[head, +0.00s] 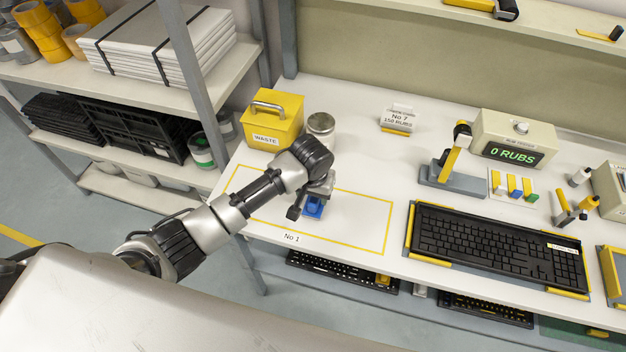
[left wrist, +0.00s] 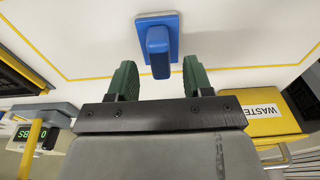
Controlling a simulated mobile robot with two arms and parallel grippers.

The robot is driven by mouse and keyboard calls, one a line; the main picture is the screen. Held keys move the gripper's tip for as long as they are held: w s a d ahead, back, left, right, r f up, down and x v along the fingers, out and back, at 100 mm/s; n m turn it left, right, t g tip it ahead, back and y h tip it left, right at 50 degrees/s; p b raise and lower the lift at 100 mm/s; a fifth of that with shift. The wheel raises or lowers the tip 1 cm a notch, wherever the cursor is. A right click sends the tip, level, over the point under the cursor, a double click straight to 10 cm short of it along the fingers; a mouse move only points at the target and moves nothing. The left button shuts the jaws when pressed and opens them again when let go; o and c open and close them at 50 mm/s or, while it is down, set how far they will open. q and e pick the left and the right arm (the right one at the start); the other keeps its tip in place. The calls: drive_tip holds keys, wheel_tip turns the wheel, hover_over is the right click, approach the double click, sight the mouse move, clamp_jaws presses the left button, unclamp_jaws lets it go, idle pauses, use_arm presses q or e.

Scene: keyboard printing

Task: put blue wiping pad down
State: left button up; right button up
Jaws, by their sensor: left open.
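The blue wiping pad (head: 313,208) rests on the white tabletop, inside the yellow-outlined area marked No 1 (head: 360,235). In the left wrist view the blue pad (left wrist: 157,45) shows a flat base and a raised handle. My left gripper (head: 310,204) is above the pad, with its arm reaching in from the left. In the left wrist view its two green fingers (left wrist: 160,80) are open on either side of the handle's near end, with gaps visible. My right gripper is not in view.
A yellow waste bin (head: 272,119) and a round metal tin (head: 321,125) stand behind my left arm. A black keyboard (head: 497,248) lies to the right in a yellow-cornered holder. A rub counter (head: 512,141) reads 0. The right part of the outlined area is clear.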

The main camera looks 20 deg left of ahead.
sight(313, 203)
use_arm(q)
wheel_tip(313, 203, up, 8)
drive_tip(key=s, duration=0.1)
drive_tip(key=shift+r+b, duration=0.25)
drive_tip(key=shift+b, duration=0.1)
drive_tip(key=shift+f, duration=0.1)
drive_tip(key=s+f+m+h, duration=0.15)
drive_tip(key=s+f, duration=0.25)
drive_tip(key=s, duration=0.8)
drive_tip(key=s+a+r+t+y, duration=0.1)
drive_tip(key=s+a, duration=0.3)
drive_tip(key=s, duration=0.3)
drive_tip(key=s+a+r+t, duration=0.1)
drive_tip(key=s+a, duration=0.3)
drive_tip(key=s, duration=0.2)
wheel_tip(313, 203, down, 32)
drive_tip(key=s+g+b, duration=0.1)
drive_tip(key=s+b, duration=0.1)
drive_tip(key=b, duration=0.1)
drive_tip(key=s+a+f+g+b, duration=0.1)
drive_tip(key=s+a+f+b, duration=0.1)
drive_tip(key=s+f, duration=1.2)
drive_tip(key=shift+a+f+b, duration=0.35)
drive_tip(key=shift+a+f, duration=0.25)
drive_tip(key=shift+f, duration=0.25)
